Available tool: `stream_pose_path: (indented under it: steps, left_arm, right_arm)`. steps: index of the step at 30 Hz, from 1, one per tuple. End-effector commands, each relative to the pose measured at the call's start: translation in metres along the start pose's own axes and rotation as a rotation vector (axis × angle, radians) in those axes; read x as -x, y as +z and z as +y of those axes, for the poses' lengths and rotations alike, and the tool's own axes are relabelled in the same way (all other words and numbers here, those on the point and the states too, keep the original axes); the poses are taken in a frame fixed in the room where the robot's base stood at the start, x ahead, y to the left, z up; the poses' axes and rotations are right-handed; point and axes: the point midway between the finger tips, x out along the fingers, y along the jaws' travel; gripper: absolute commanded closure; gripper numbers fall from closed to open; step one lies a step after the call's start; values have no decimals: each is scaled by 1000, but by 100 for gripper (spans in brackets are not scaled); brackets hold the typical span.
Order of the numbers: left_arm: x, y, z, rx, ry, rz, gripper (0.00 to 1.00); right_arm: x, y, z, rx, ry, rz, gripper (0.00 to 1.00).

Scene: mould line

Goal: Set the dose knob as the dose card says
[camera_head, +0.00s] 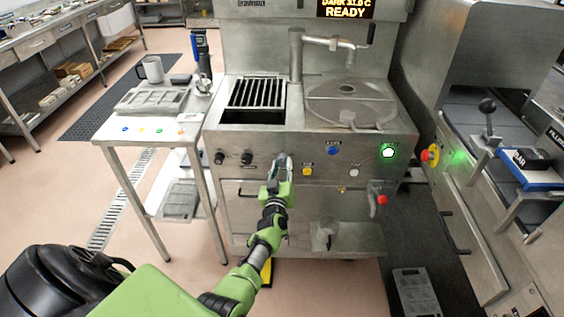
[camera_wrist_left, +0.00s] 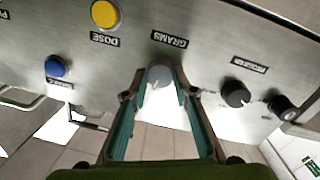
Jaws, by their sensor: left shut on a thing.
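The knob's pointer and any scale cannot be read. The yellow DOSE button (camera_wrist_left: 104,13) is beside the knob. I cannot make out a dose card. My right gripper is not in view.
The display (camera_head: 347,9) reads READY. A side table (camera_head: 120,133) stands left, with floor free before it.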

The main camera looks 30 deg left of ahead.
Motion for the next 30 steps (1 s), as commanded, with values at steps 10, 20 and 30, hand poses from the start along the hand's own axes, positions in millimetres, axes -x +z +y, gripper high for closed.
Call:
stream_pose_path:
  steps: [10, 20, 30]
  left_arm:
    - [0, -2, 2, -327, -19, -19, 96]
    - [0, -1, 1, -601, -33, -33, 96]
    - [0, 0, 1, -767, -42, -41, 96]
  right_arm:
    - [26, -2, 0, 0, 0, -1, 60]
    - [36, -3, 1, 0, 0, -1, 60]
    - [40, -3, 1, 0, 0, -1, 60]
